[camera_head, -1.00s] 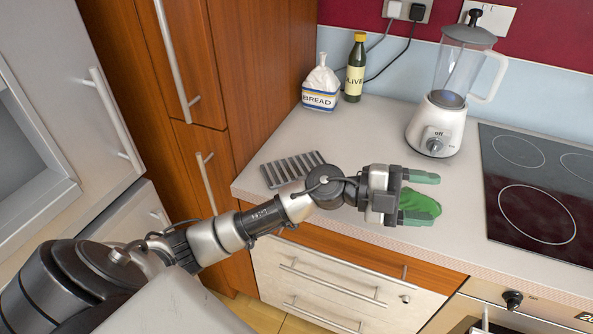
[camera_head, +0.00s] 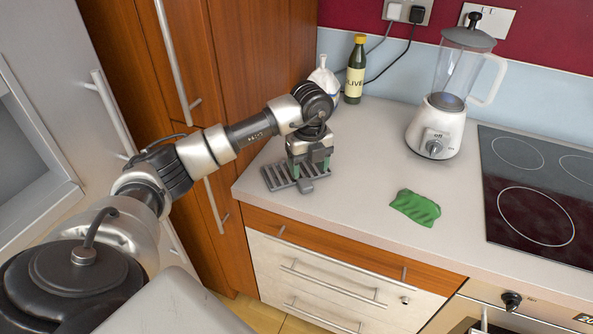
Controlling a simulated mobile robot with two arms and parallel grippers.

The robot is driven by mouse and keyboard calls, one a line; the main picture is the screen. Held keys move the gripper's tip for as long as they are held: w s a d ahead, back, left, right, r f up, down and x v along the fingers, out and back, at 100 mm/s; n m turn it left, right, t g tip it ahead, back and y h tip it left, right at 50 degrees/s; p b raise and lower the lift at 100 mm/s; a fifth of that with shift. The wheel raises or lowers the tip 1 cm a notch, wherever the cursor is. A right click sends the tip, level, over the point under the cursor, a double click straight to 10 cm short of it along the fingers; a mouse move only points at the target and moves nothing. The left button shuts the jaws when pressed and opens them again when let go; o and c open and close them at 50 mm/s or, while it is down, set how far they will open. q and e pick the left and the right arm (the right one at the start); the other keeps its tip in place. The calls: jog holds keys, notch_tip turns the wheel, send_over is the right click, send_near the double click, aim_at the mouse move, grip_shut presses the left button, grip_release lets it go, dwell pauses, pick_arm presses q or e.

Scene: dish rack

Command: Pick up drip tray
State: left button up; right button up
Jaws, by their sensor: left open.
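The drip tray (camera_head: 281,177) is a grey, slatted flat piece lying on the light counter near its left end. The gripper and wrist hide the back and middle of the tray. My right gripper is not in view.
A green cloth (camera_head: 415,207) lies on the counter (camera_head: 362,160) to the right. A black hob (camera_head: 535,200) is at the right. Wooden cabinets (camera_head: 215,80) border the left.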

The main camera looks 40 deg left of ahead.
aim_at(306, 184)
pick_arm(q)
jog(key=f, duration=0.1)
jog(key=f+p, duration=0.1)
jog(key=f, duration=0.3)
jog(key=shift+s+a+p, duration=0.1)
jog(key=shift+s+p, duration=0.2)
jog(key=shift+f, duration=0.4)
jog(key=shift+c, duration=0.2)
jog(key=c, duration=0.9)
jog(key=shift+c, duration=0.5)
jog(key=shift+r, duration=0.2)
